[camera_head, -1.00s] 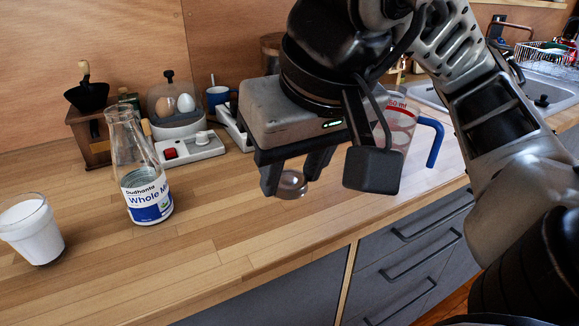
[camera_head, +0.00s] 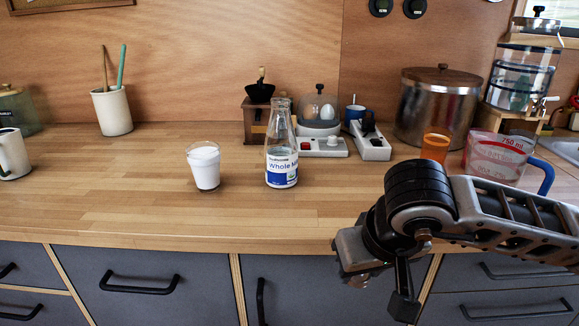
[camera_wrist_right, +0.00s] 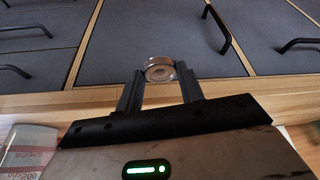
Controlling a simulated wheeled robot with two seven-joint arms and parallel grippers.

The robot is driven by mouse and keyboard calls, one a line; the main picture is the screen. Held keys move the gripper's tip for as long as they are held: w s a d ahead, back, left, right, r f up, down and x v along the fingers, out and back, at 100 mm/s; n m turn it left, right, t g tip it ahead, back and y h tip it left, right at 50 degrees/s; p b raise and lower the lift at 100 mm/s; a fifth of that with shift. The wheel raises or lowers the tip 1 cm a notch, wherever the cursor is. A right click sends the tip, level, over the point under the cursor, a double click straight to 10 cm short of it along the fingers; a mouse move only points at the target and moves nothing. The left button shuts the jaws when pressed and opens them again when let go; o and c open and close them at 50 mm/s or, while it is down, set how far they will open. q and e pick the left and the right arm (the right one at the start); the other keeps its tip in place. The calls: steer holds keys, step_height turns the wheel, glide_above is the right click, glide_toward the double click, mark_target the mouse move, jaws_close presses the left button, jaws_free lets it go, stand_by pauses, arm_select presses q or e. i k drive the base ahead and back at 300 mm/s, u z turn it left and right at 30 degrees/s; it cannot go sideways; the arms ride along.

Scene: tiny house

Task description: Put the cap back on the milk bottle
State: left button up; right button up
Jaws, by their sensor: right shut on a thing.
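The milk bottle (camera_head: 281,150) stands upright on the wooden counter, clear glass with a blue and white label, its mouth open at the top. The cap (camera_wrist_right: 160,70) is a small round clear piece between the fingertips of my right gripper (camera_wrist_right: 158,76) in the right wrist view. The gripper is shut on it. In the head view my right arm reaches in from the right, in front of the counter edge and to the right of the bottle. My left gripper is not in view.
A glass of milk (camera_head: 204,166) stands just left of the bottle. An egg cooker (camera_head: 319,115), a grinder (camera_head: 257,118) and a power strip (camera_head: 370,139) stand behind it. An orange cup (camera_head: 435,147) and measuring jug (camera_head: 497,155) are right. The counter's left front is clear.

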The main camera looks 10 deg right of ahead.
mark_target(280, 147)
steer(key=u, duration=1.45)
steer(key=k, duration=0.9)
steer(key=z, duration=1.35)
steer(key=i, duration=0.5)
steer(key=u, duration=0.05)
